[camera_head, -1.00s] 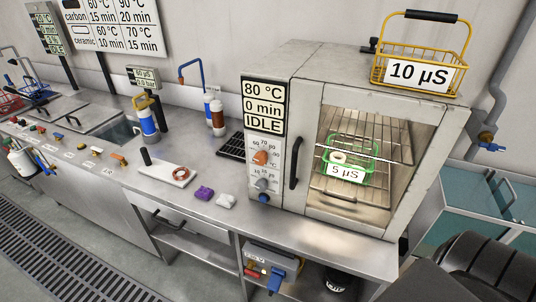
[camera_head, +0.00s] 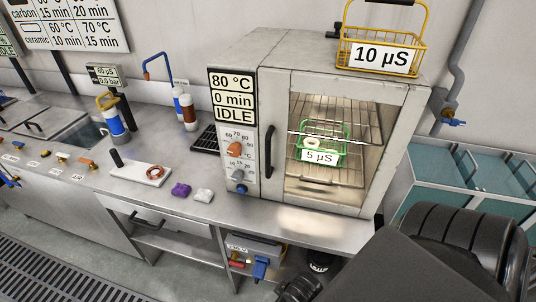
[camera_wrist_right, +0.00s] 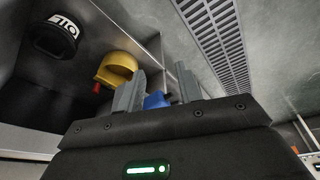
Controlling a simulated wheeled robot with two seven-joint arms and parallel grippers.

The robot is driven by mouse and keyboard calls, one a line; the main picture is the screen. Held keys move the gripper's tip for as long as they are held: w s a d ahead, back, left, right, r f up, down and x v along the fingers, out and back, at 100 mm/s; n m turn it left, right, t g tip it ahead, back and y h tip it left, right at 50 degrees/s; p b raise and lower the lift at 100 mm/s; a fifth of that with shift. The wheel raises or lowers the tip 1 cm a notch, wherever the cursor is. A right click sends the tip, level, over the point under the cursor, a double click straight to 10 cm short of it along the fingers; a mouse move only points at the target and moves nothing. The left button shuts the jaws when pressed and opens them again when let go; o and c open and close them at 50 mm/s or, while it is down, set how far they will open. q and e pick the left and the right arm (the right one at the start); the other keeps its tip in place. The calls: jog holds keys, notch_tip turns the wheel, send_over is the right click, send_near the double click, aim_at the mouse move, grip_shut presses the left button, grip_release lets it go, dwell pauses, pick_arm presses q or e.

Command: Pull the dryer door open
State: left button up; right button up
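The dryer (camera_head: 300,65) stands on the steel bench with its glazed door (camera_head: 330,150) shut. The door's dark vertical handle (camera_head: 269,152) is on the door's left side, beside the control panel (camera_head: 235,140), which reads 80 °C, 0 min, IDLE. Behind the glass, a green basket (camera_head: 322,140) labelled 5 µS sits on a wire rack. My right arm comes in at the lower right, below the bench top and away from the handle. In the right wrist view my right gripper (camera_wrist_right: 157,86) has its two fingers apart, with nothing held between them. My left gripper is out of view.
A yellow basket (camera_head: 382,50) labelled 10 µS stands on the dryer. Purple (camera_head: 181,190) and white (camera_head: 203,195) lumps lie on the bench before it. A blue-handled valve unit (camera_head: 260,266) is under the bench. Teal drawers (camera_head: 440,190) stand at the right.

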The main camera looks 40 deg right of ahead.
jog(key=w+r+t, duration=0.2)
jog(key=w+r, duration=0.1)
jog(key=r, duration=0.6)
jog(key=m+t+h, duration=0.6)
jog(key=t+h, duration=0.1)
jog(key=t, duration=0.4)
send_near(269, 157)
jog(key=b+x, duration=0.1)
jog(key=x, duration=0.8)
jog(key=shift+w+d+r, duration=0.15)
jog(key=shift+w+d, duration=0.05)
jog(key=shift+w, duration=0.15)
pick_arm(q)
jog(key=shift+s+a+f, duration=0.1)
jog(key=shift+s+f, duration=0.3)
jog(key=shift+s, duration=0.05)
pick_arm(e)
jog(key=shift+w+d, duration=0.2)
jog(key=shift+w, duration=0.35)
grip_shut()
